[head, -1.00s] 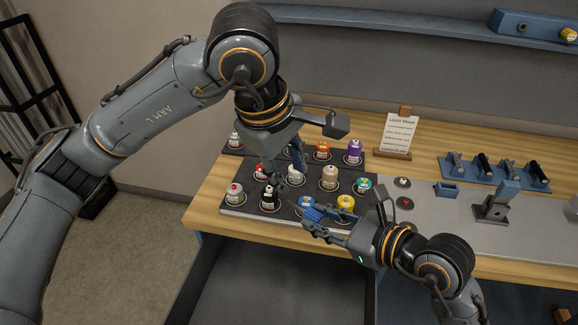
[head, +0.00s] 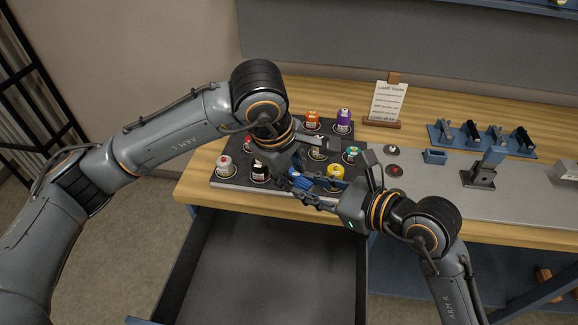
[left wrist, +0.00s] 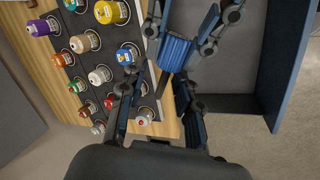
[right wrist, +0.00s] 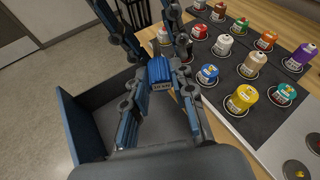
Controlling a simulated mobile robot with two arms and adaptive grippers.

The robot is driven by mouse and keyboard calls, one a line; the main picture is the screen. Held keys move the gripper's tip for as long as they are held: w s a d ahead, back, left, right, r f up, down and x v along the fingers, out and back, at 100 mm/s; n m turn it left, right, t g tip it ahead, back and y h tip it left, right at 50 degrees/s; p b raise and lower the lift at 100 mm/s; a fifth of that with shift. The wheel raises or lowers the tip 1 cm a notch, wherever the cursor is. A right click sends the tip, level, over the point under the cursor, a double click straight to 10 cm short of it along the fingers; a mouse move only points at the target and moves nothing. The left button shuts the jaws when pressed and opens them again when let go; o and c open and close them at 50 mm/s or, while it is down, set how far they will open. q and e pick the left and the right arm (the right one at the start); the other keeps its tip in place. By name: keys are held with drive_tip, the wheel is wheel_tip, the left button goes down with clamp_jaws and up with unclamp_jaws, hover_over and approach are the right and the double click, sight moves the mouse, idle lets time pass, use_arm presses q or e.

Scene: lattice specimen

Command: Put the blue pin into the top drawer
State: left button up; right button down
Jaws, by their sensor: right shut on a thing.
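The blue pin (head: 301,182), a ribbed blue cylinder, is held by my right gripper (head: 318,194) above the front edge of the bench. It also shows in the left wrist view (left wrist: 173,52) and the right wrist view (right wrist: 160,70). My left gripper (head: 287,174) is close to the pin, its fingers apart on either side of the pin's near end in the left wrist view; I cannot tell whether they touch it. The top drawer (head: 262,275) is pulled out below the grippers, with its dark inside empty where visible.
A dark tray (head: 228,183) with several coloured pots stands just behind the grippers; a blue-capped pot (right wrist: 208,73) is among them. A sign (head: 388,102), a blue rack (head: 437,136) and a small stand (head: 481,176) are farther right.

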use_arm(q)
clamp_jaws()
use_arm(e)
drive_tip(key=c, duration=1)
unclamp_jaws()
drive_tip(key=shift+c, duration=0.2)
